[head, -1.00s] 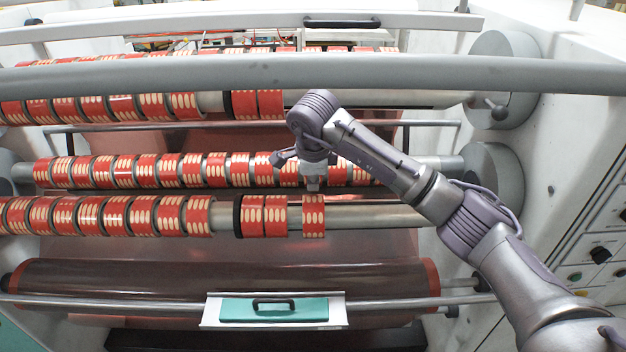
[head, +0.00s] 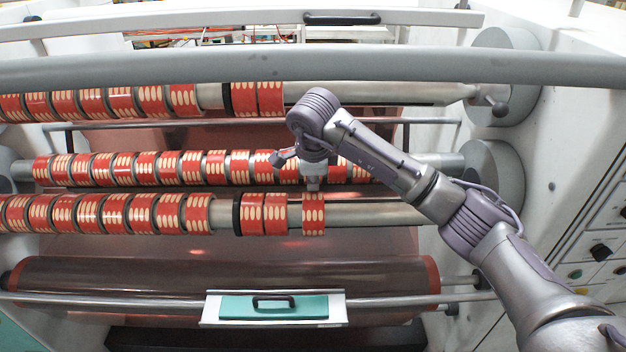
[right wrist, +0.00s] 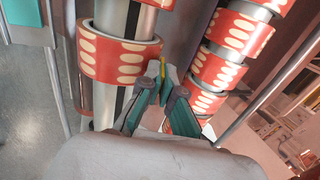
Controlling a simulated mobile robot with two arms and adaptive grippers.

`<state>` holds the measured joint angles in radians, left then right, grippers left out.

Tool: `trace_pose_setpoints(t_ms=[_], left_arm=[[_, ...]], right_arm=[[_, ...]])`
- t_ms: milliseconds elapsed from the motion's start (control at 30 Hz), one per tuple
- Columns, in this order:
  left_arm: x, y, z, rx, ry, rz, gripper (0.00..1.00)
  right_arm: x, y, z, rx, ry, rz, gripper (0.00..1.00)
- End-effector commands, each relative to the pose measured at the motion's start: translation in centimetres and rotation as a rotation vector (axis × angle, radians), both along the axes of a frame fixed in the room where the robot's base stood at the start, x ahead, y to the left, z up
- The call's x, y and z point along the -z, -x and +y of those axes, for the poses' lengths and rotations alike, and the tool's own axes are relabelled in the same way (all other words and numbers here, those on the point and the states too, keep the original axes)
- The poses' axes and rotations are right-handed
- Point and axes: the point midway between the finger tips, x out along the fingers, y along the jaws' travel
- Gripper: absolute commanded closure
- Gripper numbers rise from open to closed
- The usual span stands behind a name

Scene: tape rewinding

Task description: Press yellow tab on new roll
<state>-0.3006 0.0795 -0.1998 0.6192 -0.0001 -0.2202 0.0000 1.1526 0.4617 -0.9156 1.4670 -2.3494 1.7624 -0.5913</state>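The roll under my right gripper (head: 312,184) is a red roll with cream ovals (head: 313,216), at the right end of the lowest roll row. In the right wrist view the roll (right wrist: 118,55) shows on a metal shaft. A thin yellow strip, apparently the yellow tab (right wrist: 163,69), stands out at the roll's edge beside my fingertips. My right gripper (right wrist: 164,86) has its teal fingers drawn together at the tips. The tips are at or very near the tab; contact is hard to tell. My left gripper is not in view.
Two similar rolls (head: 264,215) sit left on the same shaft, with bare shaft (head: 375,214) to the right. Another roll row (head: 190,168) runs close behind. A grey bar (head: 200,70) crosses above. A teal-topped tray (head: 272,308) is below.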

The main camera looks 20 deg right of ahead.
Motion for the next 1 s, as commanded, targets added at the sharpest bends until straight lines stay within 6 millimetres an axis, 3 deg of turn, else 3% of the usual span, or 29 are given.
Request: trace_pose_setpoints(t_ms=[33, 200, 667, 1000], left_arm=[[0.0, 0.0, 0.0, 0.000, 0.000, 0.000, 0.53], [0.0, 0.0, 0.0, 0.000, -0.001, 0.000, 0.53], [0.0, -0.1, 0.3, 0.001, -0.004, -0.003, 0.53], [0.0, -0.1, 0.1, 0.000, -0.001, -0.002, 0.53]], right_arm=[[0.2, 0.1, 0.0, -0.002, 0.000, 0.005, 0.91], [0.2, 0.1, 0.0, -0.002, 0.000, 0.005, 0.65], [-0.5, 0.2, 0.1, -0.002, 0.000, 0.003, 0.65], [-6.7, 2.4, 0.8, -0.002, 0.000, -0.002, 0.65]])
